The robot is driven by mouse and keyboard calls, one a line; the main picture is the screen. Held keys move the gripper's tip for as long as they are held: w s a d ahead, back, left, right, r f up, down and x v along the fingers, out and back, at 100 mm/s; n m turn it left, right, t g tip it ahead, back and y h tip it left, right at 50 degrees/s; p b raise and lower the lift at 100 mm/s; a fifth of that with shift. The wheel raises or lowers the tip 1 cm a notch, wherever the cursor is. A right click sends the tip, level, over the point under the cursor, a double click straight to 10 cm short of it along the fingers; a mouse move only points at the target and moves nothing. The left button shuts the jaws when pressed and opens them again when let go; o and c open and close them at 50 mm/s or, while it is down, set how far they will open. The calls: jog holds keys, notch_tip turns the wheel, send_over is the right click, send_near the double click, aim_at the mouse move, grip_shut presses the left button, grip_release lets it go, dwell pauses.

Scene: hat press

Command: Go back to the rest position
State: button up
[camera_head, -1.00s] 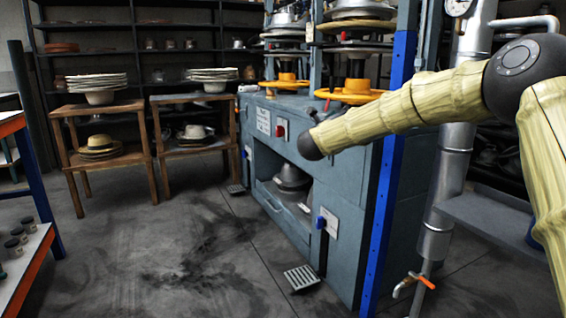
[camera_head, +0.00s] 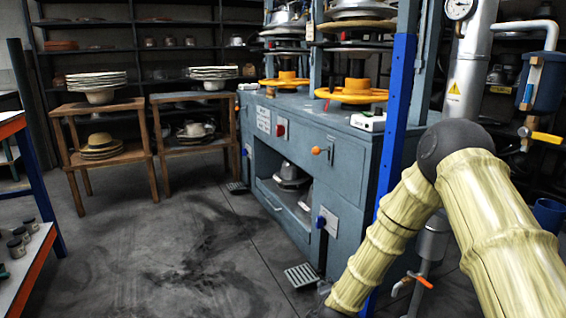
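My arm, in a pale yellow ribbed sleeve with a dark elbow joint, fills the right side of the head view. It bends at the elbow and its forearm runs down to the bottom edge. My gripper is out of the frame. The blue-grey hat press (camera_head: 330,200) stands in the centre, with yellow wheels (camera_head: 352,91) above its bench top. An orange-knobbed lever (camera_head: 321,151) is on its front, and metal forms (camera_head: 290,177) sit in its open lower bay.
Wooden stands (camera_head: 100,108) hold stacked plates and hats at the left. A blue post (camera_head: 398,130) and a metal pipe (camera_head: 468,75) stand close to my arm. A foot pedal (camera_head: 302,275) lies before the press. The floor (camera_head: 170,240) at left centre is clear.

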jog(key=s+d+f+n+g, duration=0.1)
jog(key=s+f+n+g, duration=0.15)
jog(key=s+f, duration=0.45)
jog(key=s+d+f+n+g+y+p, duration=0.1)
jog(key=s+f+n+g, duration=0.15)
jog(key=s, duration=0.75)
jog(key=s+d+f+n+g, duration=0.1)
jog(key=s+d+f+n, duration=0.15)
jog(key=s+f, duration=0.5)
jog(key=s+d+n+g+p, duration=0.1)
jog(key=s+d+n+g, duration=0.15)
jog(key=s, duration=1.15)
jog(key=s+d+n+g, duration=0.1)
jog(key=s+n+g, duration=0.25)
jog(key=s, duration=0.95)
notch_tip(320, 180, up, 38)
jog(key=p, duration=3.8)
jog(key=shift+n, duration=0.45)
jog(key=shift+s+d+f, duration=0.1)
jog(key=shift+d+f, duration=0.05)
